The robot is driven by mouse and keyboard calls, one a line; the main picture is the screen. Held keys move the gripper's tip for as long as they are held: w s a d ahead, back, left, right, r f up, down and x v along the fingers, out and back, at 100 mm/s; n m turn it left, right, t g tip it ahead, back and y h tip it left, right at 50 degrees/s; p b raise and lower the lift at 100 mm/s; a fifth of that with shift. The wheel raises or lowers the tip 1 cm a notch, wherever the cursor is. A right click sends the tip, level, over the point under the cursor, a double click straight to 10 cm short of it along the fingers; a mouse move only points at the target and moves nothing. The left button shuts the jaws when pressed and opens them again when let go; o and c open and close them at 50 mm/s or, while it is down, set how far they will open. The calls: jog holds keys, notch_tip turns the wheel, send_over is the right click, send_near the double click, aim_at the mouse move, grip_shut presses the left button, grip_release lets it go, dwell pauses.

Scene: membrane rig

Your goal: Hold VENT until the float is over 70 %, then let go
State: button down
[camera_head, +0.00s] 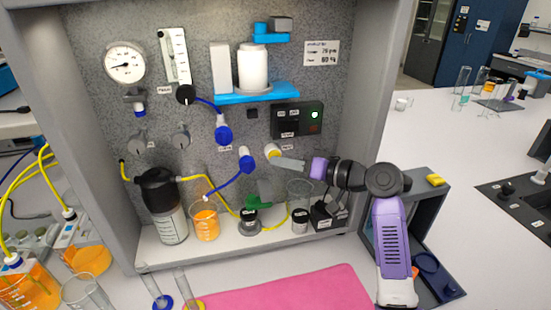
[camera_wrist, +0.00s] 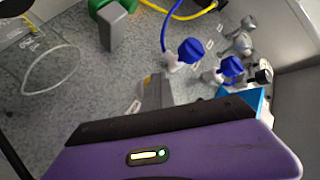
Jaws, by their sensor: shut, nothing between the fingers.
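My gripper (camera_head: 280,160) is shut and empty, its grey fingertips pointing left at the panel. The tips are at or just below a short white fitting with a yellowish end (camera_head: 271,150); I cannot tell whether they touch it. A small label sits beside this fitting, too small to read, so I cannot confirm that it is VENT. In the wrist view the shut fingers (camera_wrist: 152,92) reach toward the panel, and partly hide the fitting. An upright white scale tube (camera_head: 176,56), likely the float gauge, is at the upper left; its float level is not readable.
Blue-handled valves (camera_head: 223,133) (camera_head: 246,160) are left of my gripper. A dark box with a green light (camera_head: 297,119) is above it. A round dial gauge (camera_head: 124,63) is at the upper left. Below stand an orange-filled beaker (camera_head: 205,222) and an empty beaker (camera_head: 299,190).

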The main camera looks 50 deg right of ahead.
jog(key=shift+s, duration=0.1)
dwell(0.6)
jog(key=shift+s+a, duration=0.5)
jog(key=shift+s, duration=0.2)
jog(key=s+a, duration=0.1)
jog(key=s, duration=0.1)
jog(key=s+a+p, duration=0.1)
jog(key=s, duration=0.1)
jog(key=shift+a, duration=0.4)
dwell(0.4)
